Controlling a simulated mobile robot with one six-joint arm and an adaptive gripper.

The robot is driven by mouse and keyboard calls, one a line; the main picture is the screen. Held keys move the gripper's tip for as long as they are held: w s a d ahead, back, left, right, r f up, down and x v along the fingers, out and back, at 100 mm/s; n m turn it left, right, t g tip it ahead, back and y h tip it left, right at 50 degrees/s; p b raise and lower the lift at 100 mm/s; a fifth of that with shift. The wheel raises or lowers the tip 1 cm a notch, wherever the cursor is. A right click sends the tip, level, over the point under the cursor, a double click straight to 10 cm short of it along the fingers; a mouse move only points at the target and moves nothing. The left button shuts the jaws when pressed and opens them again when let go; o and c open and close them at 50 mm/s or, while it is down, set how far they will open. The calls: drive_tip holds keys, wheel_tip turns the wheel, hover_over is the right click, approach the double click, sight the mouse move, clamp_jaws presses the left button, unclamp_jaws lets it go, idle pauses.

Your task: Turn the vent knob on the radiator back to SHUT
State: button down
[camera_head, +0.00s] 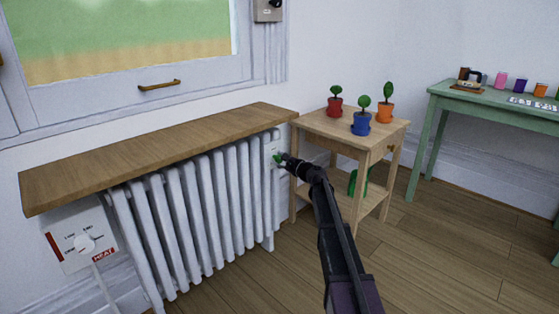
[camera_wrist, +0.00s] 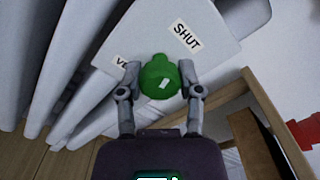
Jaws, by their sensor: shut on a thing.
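The green vent knob (camera_wrist: 160,78) sits on a white plate (camera_wrist: 185,30) at the right end of the white radiator (camera_head: 190,215). It also shows in the head view (camera_head: 278,159), small and partly covered by my gripper. My gripper (camera_wrist: 161,82) is shut on the knob, one finger on each side. The knob carries a white mark on its face. A label reading SHUT (camera_wrist: 187,36) is on the plate above and right of the knob. Another label (camera_wrist: 120,63), partly hidden by a finger, starts with V.
A wooden shelf (camera_head: 160,150) lies over the radiator. A small wooden table (camera_head: 335,128) with potted plants stands close to the right of my gripper. Open floor (camera_head: 440,260) lies to the right.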

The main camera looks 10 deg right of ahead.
drive_tip(key=m, duration=0.4)
drive_tip(key=shift+w, duration=0.15)
drive_tip(key=shift+d, duration=0.1)
idle(0.3)
drive_tip(key=shift+c, duration=1.3)
unclamp_jaws()
drive_tip(key=shift+s, duration=0.2)
drive_tip(key=v, duration=1.1)
drive_tip(key=shift+s+d, duration=0.25)
drive_tip(key=shift+a, duration=0.1)
